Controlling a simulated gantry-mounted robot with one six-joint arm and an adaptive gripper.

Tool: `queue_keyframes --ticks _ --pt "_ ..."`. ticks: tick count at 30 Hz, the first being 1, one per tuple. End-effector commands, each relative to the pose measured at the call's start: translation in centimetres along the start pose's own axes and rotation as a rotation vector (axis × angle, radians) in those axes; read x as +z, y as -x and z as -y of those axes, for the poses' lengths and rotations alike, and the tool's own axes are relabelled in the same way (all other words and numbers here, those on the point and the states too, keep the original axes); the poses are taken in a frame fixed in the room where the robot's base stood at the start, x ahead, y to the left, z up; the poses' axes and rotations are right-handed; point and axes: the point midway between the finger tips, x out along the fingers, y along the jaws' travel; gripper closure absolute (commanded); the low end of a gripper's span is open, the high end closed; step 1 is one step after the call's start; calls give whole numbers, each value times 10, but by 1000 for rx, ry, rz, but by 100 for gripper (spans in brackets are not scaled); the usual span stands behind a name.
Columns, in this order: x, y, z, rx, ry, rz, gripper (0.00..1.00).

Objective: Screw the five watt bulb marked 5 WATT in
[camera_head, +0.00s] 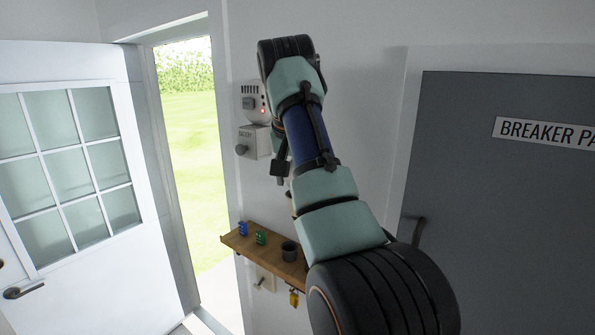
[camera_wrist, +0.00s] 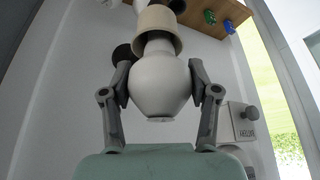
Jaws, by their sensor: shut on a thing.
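In the wrist view a white round bulb (camera_wrist: 158,88) sits between the two grey fingers of my gripper (camera_wrist: 158,76), which is shut on it at both sides. The bulb's narrow neck points up in the picture into a cream ring-shaped socket (camera_wrist: 157,20). The neck's end is hidden inside the ring, so I cannot tell how far it is seated. No 5 WATT marking shows on the visible side. In the head view my arm hides the bulb, the socket and most of the gripper.
A wooden shelf (camera_head: 270,261) holds a blue item (camera_head: 242,229), a green item (camera_head: 261,238) and a dark cup (camera_head: 289,251). A wall box with a knob (camera_head: 254,142) is left of my arm. An open white door (camera_head: 125,235) and a grey breaker panel (camera_head: 500,230) flank the wall.

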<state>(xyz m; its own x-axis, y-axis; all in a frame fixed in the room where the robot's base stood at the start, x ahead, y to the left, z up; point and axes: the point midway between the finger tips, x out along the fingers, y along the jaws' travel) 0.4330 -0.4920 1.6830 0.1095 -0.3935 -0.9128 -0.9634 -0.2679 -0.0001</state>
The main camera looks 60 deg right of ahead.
Motion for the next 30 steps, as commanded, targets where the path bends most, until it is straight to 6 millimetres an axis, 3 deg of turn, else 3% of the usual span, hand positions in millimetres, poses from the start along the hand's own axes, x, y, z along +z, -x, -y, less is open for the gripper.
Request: queue_keyframes --ticks 4,5,10,20,30 --pt "0 -1 0 0 0 1 59" --pt "0 -1 0 0 0 1 38" --pt "0 -1 0 0 1 1 10" --pt "0 2 0 -2 3 0 10" --pt "-1 61 0 -2 3 -1 10"
